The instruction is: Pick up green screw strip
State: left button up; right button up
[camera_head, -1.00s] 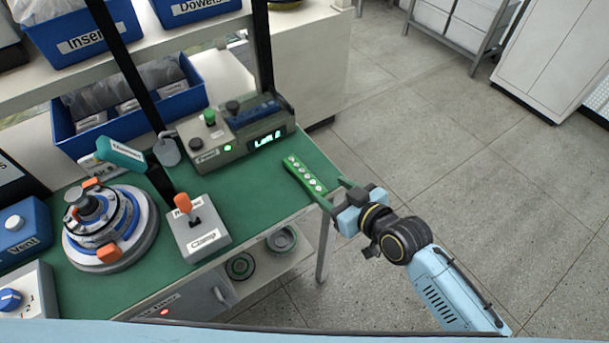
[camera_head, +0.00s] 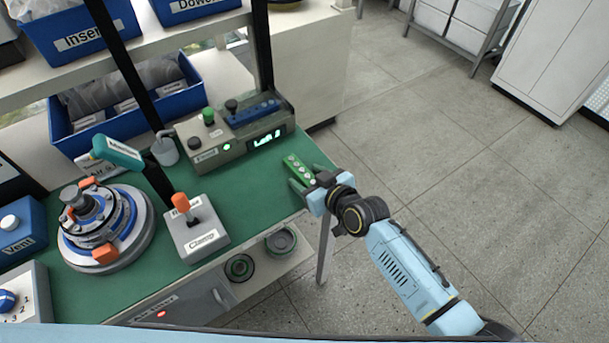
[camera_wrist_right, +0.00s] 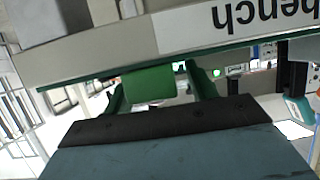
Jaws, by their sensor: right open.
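The green screw strip (camera_head: 297,166), with a row of pale screws on top, lies at the right edge of the green bench top. My right gripper (camera_head: 301,180) is at the strip's near end, its fingers open on either side of it. In the right wrist view, the green strip (camera_wrist_right: 148,85) shows end-on between the two green fingers (camera_wrist_right: 160,88), with a visible gap at the right finger. Whether the left finger touches it is unclear. My left gripper is not in view.
A control box (camera_head: 232,132) with a lit display stands behind the strip. A clamp lever box (camera_head: 195,232) and a round hub fixture (camera_head: 103,232) stand to the left. The floor (camera_head: 440,150) right of the bench is open.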

jog(key=c, duration=1.1)
